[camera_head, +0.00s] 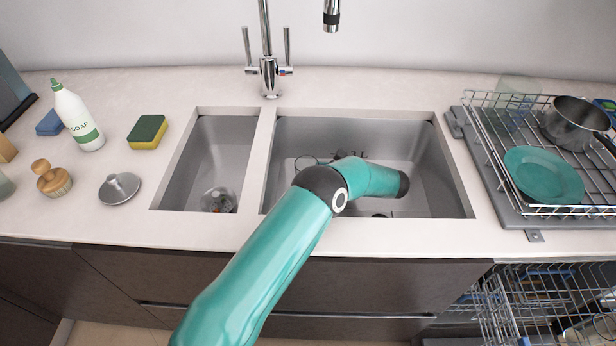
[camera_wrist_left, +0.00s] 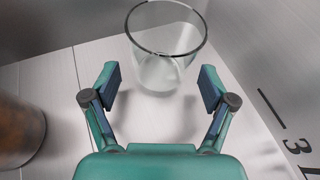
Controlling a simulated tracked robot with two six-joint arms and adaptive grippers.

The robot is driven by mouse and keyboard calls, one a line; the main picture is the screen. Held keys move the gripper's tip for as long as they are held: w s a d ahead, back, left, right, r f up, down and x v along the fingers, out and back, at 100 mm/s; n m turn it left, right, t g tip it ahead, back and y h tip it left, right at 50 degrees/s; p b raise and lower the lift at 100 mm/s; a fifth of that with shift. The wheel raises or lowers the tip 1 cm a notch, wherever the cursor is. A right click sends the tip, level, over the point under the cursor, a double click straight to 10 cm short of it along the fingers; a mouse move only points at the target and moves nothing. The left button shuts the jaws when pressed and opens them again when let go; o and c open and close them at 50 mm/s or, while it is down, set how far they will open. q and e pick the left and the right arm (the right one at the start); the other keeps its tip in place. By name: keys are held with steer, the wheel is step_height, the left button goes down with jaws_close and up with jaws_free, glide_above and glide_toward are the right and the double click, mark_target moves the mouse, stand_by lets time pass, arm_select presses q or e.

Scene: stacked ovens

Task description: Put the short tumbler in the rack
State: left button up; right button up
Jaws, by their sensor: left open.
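The short tumbler (camera_wrist_left: 168,45) is clear glass and stands in the large sink basin, seen from above in the left wrist view. Its rim also shows faintly in the head view (camera_head: 305,162), beside my arm. My left gripper (camera_wrist_left: 160,82) is open. Its two fingers point at the glass, one toward each side, and I see no clear contact. The wire rack (camera_head: 487,150) stands on the counter right of the sink. My right gripper is not in view.
The rack holds a teal plate (camera_head: 543,175), a metal pot (camera_head: 574,124) and a clear glass (camera_head: 517,92). A brown rounded object (camera_wrist_left: 18,130) is left of the gripper in the basin. The faucet (camera_head: 268,70) rises behind the sink. An open dishwasher rack (camera_head: 540,300) is below right.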

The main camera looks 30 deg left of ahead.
arm_select(q)
steer(key=v, duration=0.3)
steer(key=b+v, duration=0.1)
steer(key=v, duration=0.5)
steer(key=shift+d+r, duration=0.25)
steer(key=shift+r, duration=0.15)
